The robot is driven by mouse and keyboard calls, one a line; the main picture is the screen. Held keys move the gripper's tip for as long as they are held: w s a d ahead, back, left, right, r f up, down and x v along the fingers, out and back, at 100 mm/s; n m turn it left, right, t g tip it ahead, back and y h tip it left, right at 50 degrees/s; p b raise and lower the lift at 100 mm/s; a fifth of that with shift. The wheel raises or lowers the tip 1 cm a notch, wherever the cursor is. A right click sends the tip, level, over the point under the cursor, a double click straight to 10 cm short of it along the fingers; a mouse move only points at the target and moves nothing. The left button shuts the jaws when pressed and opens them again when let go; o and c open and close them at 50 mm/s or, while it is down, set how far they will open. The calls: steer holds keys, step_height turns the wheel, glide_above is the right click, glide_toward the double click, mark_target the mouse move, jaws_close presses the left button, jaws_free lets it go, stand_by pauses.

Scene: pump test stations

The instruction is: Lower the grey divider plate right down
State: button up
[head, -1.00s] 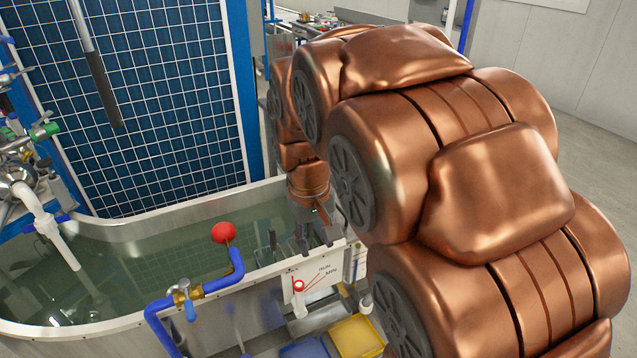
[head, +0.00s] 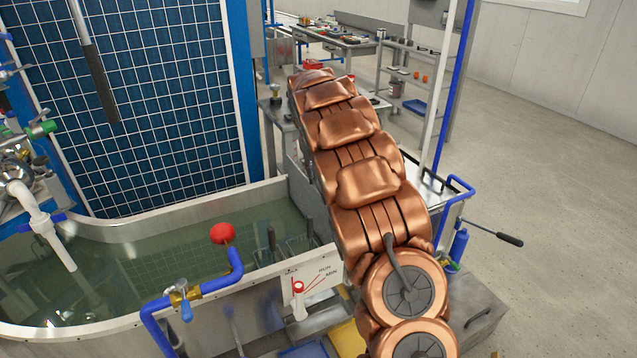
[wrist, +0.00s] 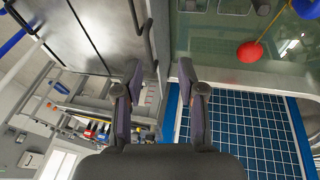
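In the head view, dark upright handles (head: 271,239) stand at the right end of the water tank (head: 165,328), with greyish plate-like shapes around them partly in the water. I cannot tell which one is the grey divider plate, or how low it sits. Dark blocks at the tank's end show at the top edge of the wrist view (wrist: 226,6), cut off by the frame. My gripper (wrist: 160,82) is open and empty in the wrist view, apart from the tank parts. In the head view my gripper is hidden beyond my arm.
A white marked card (head: 312,272) with a red pointer is on the tank's end. A blue gridded panel (head: 150,110) stands behind. A cart with a protruding lever (head: 508,239) is right of my arm.

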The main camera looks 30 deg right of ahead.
steer(key=shift+n+t, duration=0.3)
steer(key=shift+t, duration=0.5)
steer(key=shift+w+d+f+p, duration=0.15)
steer(key=shift+w+d+f, duration=1.1)
steer(key=shift+w+f, duration=0.85)
steer(key=shift+w+d+f+p, duration=0.15)
steer(key=shift+w+d+f, duration=1.3)
steer(key=shift+f, duration=1.1)
steer(key=shift+w+d+f+p, duration=0.15)
steer(key=shift+w+d+f, duration=0.9)
steer(key=shift+w+f, duration=1.15)
steer(key=shift+s+f, duration=0.1)
jaws_close()
